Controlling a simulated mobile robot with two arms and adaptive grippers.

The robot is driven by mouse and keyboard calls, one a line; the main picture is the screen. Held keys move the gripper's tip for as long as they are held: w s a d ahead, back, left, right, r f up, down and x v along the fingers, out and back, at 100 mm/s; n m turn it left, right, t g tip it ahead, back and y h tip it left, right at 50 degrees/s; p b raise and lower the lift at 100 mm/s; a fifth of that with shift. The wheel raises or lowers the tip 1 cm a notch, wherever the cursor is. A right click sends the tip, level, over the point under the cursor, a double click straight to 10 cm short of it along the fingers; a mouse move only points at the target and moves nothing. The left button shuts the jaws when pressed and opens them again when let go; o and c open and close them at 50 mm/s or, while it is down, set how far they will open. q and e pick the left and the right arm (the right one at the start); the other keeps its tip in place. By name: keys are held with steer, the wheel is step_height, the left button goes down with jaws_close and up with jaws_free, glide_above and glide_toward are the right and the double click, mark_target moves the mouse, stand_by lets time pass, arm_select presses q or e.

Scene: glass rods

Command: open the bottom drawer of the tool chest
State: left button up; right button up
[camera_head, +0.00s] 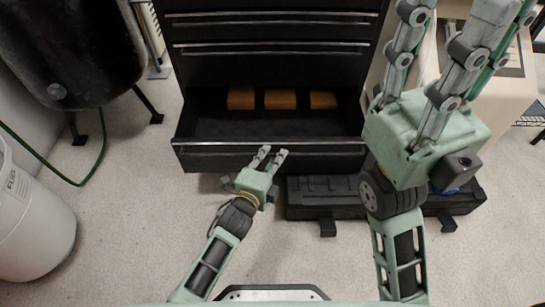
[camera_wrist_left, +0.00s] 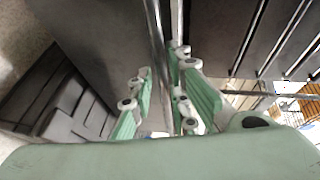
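The black tool chest (camera_head: 270,65) stands ahead of me. Its bottom drawer (camera_head: 215,128) is pulled out, showing its inside with three orange-brown blocks (camera_head: 280,99) at the back. The drawer handle (camera_head: 225,144) runs along the top of its front. My left gripper (camera_head: 272,153) is at the middle of this front. In the left wrist view its fingers (camera_wrist_left: 163,85) stand apart on either side of a shiny bar; I cannot tell whether they touch it. My right gripper (camera_head: 437,50) is raised at the right, fingers apart, and no object shows between them.
A black case (camera_head: 320,195) lies on the floor below the drawer, to the right. A black tank (camera_head: 75,50) on legs and a white barrel (camera_head: 30,225) stand at the left. A pale bench (camera_head: 495,95) is at the right. The floor left of the drawer is mostly clear.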

arm_select(q)
steer(key=shift+r, duration=0.1)
steer(key=v, duration=1.2)
